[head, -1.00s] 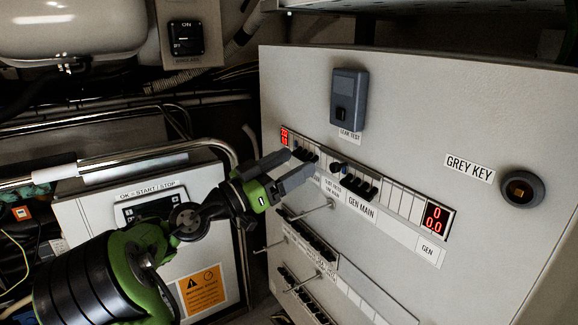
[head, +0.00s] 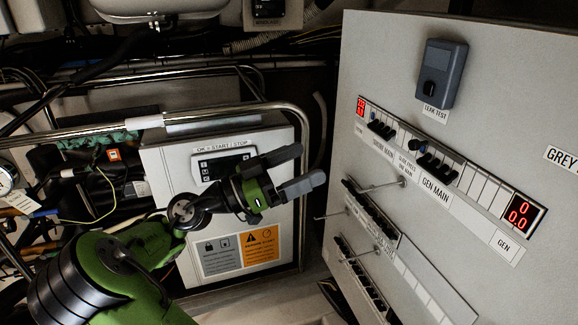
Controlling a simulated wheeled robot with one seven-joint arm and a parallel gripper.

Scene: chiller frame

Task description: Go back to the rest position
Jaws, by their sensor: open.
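My gripper (head: 304,168) is open and empty in the head view. Its two grey fingers point right, with a clear gap between them. It is in front of the white control box (head: 216,142) marked OK = START / STOP, left of the large grey switch panel (head: 385,60), and appears apart from the panel. My green and black arm reaches in from the lower left. No rest position is marked in the view.
The panel carries a row of black breakers (head: 436,168), red displays (head: 520,212), a leak-test box (head: 441,72) and several thin rods (head: 375,187) sticking out. A metal rail (head: 230,107) runs around the white box. Loose cables (head: 100,205) hang at left.

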